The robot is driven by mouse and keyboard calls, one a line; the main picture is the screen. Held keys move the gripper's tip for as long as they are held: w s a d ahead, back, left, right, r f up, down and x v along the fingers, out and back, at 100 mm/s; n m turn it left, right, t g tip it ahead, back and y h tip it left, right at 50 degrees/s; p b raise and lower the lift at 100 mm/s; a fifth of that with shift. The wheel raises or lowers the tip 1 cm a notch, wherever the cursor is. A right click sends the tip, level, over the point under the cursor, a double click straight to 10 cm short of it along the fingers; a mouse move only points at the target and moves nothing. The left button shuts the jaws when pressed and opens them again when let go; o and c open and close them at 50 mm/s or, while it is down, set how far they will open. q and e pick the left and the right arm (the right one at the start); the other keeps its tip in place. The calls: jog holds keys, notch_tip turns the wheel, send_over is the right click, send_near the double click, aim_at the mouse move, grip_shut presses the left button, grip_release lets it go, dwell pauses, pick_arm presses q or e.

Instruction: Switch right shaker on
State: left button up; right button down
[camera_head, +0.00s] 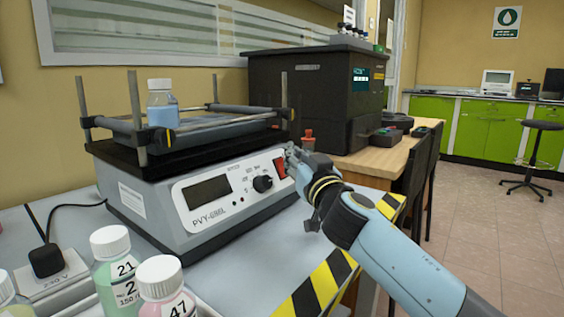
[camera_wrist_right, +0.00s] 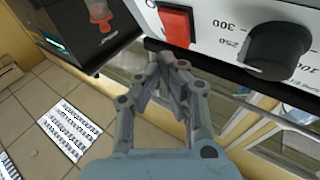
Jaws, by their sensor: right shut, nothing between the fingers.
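The shaker (camera_head: 235,195) stands on the bench in the head view, with a dark display, a black knob (camera_head: 263,184) and a red switch (camera_head: 280,168) on its white front panel. In the right wrist view the red switch (camera_wrist_right: 177,26) is at the top, left of the black knob (camera_wrist_right: 278,50). My right gripper (camera_head: 291,152) is at the right end of the panel, close to the switch. In the wrist view its shut, empty fingertips (camera_wrist_right: 168,58) are just below the switch. I cannot tell whether they touch it. My left gripper is out of view.
A bottle of blue liquid (camera_head: 162,103) stands on the shaker's platform between metal posts. Numbered bottles (camera_head: 112,270) stand at the front left, near a power socket (camera_head: 48,262). A black machine (camera_head: 300,100) is behind. Yellow-black tape (camera_head: 318,288) marks the bench edge.

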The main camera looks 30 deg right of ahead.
jog(key=shift+w+f, duration=0.1)
jog(key=shift+w, duration=0.05)
dwell(0.4)
jog(key=shift+w+a+b, duration=0.2)
jog(key=shift+b, duration=0.1)
